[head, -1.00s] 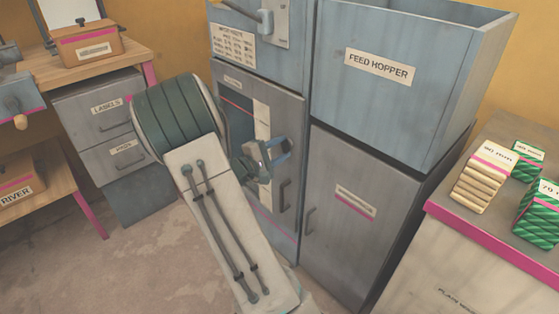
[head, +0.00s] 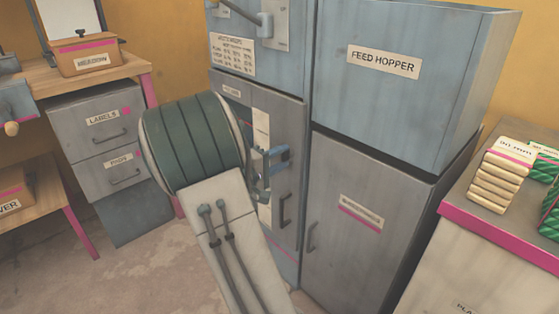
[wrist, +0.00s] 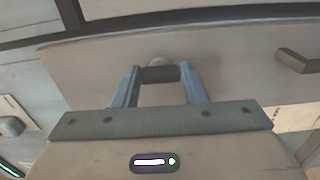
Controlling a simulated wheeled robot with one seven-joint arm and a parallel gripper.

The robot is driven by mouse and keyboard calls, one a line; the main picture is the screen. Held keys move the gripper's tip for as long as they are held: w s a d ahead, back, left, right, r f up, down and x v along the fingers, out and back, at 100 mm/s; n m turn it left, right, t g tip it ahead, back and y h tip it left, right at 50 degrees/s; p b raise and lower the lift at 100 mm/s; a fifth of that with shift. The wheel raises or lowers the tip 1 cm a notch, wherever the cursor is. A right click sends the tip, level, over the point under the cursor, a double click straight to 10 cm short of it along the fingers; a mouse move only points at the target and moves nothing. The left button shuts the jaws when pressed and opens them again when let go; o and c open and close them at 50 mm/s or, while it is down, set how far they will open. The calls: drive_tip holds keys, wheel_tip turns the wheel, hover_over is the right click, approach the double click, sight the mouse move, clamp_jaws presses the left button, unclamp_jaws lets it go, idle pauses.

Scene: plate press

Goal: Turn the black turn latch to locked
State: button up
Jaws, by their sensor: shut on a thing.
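The black turn latch (wrist: 158,74) sits on the grey cabinet door. In the wrist view its dark bar lies between the two blue fingers of my gripper (wrist: 160,84), which are shut on it. A round pale boss (wrist: 158,61) shows just behind the bar. In the head view my gripper (head: 280,160) is at the front of the grey door (head: 287,125), above the door's handle. My arm and the fingers hide the latch there, and I cannot read its setting.
A dark door handle (head: 283,211) is below my gripper. The feed hopper (head: 385,62) and a lower grey cabinet (head: 362,215) stand to the right. A pink-edged counter (head: 480,232) with bundles is at the far right. Drawers (head: 108,135) stand at the left.

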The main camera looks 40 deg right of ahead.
drive_tip(key=o, duration=1)
drive_tip(key=shift+a, duration=0.1)
drive_tip(key=s+a+p, duration=0.1)
drive_tip(key=a+p, duration=0.2)
drive_tip(key=a, duration=1)
drive_tip(key=shift+a, duration=0.3)
